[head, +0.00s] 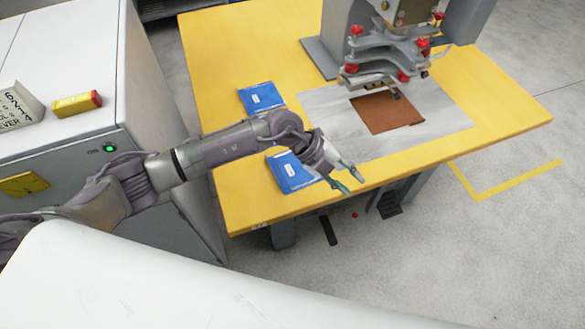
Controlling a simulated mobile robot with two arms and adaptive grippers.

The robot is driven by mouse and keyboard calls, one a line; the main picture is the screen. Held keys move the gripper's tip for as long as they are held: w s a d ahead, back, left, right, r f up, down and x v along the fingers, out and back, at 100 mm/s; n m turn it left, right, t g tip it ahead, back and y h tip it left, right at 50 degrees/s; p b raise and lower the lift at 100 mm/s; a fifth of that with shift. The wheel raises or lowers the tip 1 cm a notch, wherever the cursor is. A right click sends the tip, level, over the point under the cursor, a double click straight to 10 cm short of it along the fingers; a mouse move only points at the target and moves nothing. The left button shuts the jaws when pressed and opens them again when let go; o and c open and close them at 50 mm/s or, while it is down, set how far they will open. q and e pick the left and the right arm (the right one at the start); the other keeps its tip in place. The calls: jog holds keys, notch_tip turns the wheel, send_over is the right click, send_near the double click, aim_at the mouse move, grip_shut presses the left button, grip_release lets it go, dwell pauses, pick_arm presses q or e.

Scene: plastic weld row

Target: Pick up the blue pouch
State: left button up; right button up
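Two blue pouches lie flat on the yellow table (215,60). One blue pouch (262,98) is further back, behind my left forearm. The other blue pouch (288,174) is near the front edge, partly covered by my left wrist. My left gripper (352,182) is at the table's front edge, just right of the nearer pouch. Its fingertips are apart, with nothing seen between them, and they point down and to the right. The gripper's height above the table is hard to judge. My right gripper does not show.
A welding machine (340,35) with red knobs stands at the back right of the table. A brown sheet (385,112) lies on a grey plate (325,105) below its head. A white cabinet (75,50) stands left of the table and bears a yellow-red block (77,104).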

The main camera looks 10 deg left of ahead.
pick_arm(q)
jog(key=w+a+f+y, duration=0.2)
jog(key=a+f+y, duration=0.15)
jog(key=a, duration=0.35)
jog(key=n+y, duration=0.1)
jog(key=y, duration=0.5)
send_over(279, 182)
jog(key=shift+t, duration=0.3)
notch_tip(279, 182, down, 8)
jog(key=b, duration=0.6)
jog(key=shift+r, duration=0.1)
notch_tip(279, 182, down, 5)
jog(key=b, duration=0.4)
grip_shut()
